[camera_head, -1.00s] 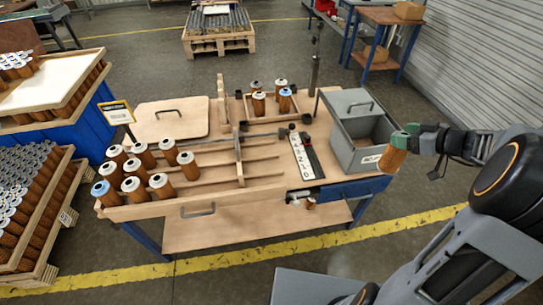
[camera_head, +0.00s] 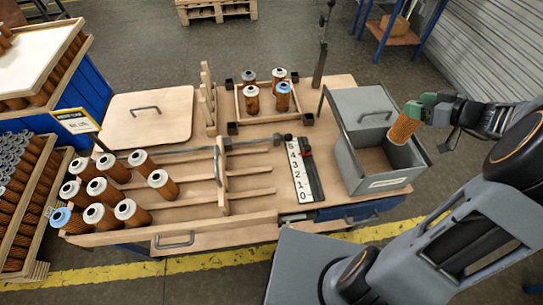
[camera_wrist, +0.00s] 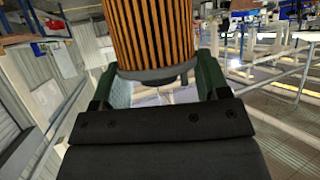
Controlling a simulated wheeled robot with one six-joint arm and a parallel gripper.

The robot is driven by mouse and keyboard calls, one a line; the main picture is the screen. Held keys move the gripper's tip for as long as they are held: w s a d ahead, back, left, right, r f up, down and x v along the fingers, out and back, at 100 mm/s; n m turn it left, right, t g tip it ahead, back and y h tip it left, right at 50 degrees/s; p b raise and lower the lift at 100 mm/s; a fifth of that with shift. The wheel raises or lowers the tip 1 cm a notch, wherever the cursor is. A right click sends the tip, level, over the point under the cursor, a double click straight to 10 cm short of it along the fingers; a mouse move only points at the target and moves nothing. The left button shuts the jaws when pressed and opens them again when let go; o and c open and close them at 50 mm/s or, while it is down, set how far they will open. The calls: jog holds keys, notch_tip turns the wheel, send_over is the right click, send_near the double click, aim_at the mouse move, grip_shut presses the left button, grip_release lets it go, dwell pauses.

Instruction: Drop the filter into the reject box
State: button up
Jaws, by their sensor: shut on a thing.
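The orange pleated filter (camera_head: 403,128) is held in my gripper (camera_head: 424,108), tilted, over the right part of the grey reject box (camera_head: 350,172). In the wrist view the filter (camera_wrist: 150,30) fills the top middle, its grey end cap between the two green fingers of my gripper (camera_wrist: 155,88). The box is open at the front, with a grey lid with a handle tilted up at its back and a white label on its front wall. Its visible floor is bare. The filter's lower end overlaps the box's opening in the head view; the exact height above it cannot be told.
A small wooden tray (camera_head: 240,105) holds several more, one blue-topped. A numbered gauge (camera_head: 300,185) lies left of the box. A wooden lid board (camera_head: 150,125) lies at the back left.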

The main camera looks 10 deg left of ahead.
jog(key=shift+a+f, duration=0.1)
jog(key=shift+f, duration=2.6)
jog(key=o, duration=1.3)
jog(key=b+v, duration=0.3)
jog(key=v, duration=1.1)
